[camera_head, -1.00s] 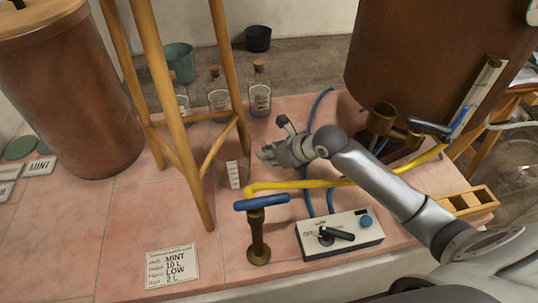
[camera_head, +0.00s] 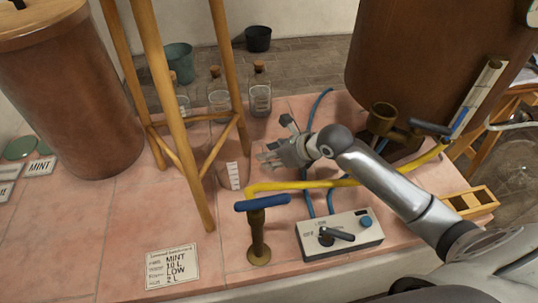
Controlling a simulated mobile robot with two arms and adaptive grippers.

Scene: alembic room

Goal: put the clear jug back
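The clear jug (camera_head: 234,176) stands on the pink tiled bench beside a leg of the wooden stand. It is see-through, and its white measuring scale shows best; its outline is faint. My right gripper (camera_head: 271,145) reaches in from the right and is just to the right of the jug. Its fingers are spread and nothing shows between them. A small gap seems to lie between fingers and jug, but I cannot tell the depth. My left gripper is not in view.
A yellow hose (camera_head: 300,185) and a brass valve with a blue handle (camera_head: 258,235) are in front of the jug. A control box (camera_head: 340,235) sits front right. The wooden stand (camera_head: 178,120) is behind left. Corked bottles (camera_head: 260,95) stand behind. The front left bench is mostly clear.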

